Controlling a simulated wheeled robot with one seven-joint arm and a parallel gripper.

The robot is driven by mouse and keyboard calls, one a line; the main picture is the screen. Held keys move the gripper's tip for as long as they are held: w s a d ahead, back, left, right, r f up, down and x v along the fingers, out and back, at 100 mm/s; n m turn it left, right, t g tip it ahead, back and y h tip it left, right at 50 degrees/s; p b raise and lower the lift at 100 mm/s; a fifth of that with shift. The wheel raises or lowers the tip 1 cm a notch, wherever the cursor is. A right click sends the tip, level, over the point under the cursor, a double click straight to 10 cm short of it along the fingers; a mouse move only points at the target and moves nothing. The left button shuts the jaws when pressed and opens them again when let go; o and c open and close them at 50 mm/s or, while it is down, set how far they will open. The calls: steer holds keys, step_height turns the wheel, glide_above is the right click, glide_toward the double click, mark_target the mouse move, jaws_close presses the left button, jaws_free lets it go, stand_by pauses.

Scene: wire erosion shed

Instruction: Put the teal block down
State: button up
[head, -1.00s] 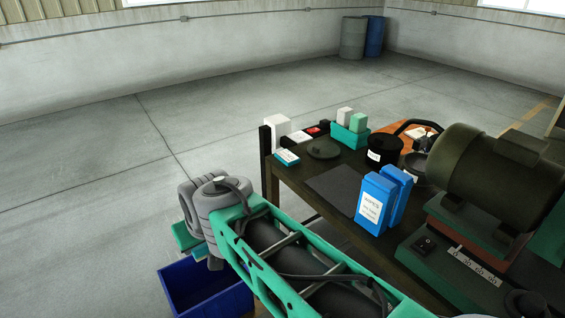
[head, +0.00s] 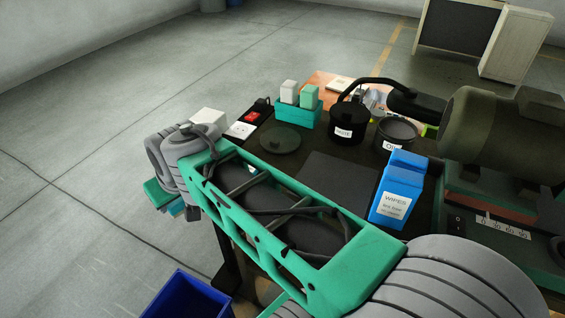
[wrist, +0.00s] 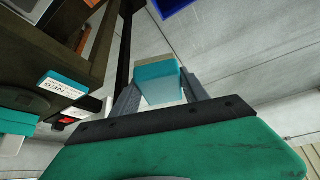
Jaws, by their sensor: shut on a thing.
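The teal block (wrist: 158,82) shows in the wrist view between the two grey fingers of my gripper (wrist: 160,88). My gripper is shut on it, and the floor lies beyond the block. In the head view my gripper hangs beyond the left end of the bench, over the floor, mostly hidden behind my wrist. I cannot clearly make out the block there.
A blue bin (head: 188,298) stands on the floor beside the bench.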

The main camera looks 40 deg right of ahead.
steer(key=s+d+r+n+p, duration=0.1)
steer(key=s+d+r, duration=0.1)
steer(key=d, duration=0.6)
steer(key=s+d+r+n, duration=0.1)
steer(key=s+d+r, duration=0.1)
steer(key=d, duration=0.6)
steer(key=s+d+r+n+y, duration=0.1)
steer(key=s+d+r, duration=0.1)
steer(key=s+d, duration=0.45)
steer(key=s+d+r+n+y, duration=0.15)
steer(key=s+d, duration=0.25)
steer(key=s, duration=0.5)
steer(key=shift+m+h, duration=0.25)
steer(key=shift+m, duration=0.1)
steer(key=w+f+b, duration=0.2)
steer(key=w+f, duration=0.1)
steer(key=w, duration=0.1)
steer(key=w+f+b, duration=0.1)
steer(key=w+f, duration=0.2)
steer(key=w, duration=0.2)
steer(key=w+f+b, duration=0.2)
steer(key=w+f, duration=0.2)
steer(key=w, duration=0.1)
steer(key=shift+d+b, duration=0.35)
steer(key=shift+d, duration=0.05)
steer(key=shift+s+f, duration=0.1)
steer(key=shift+f, duration=1.2)
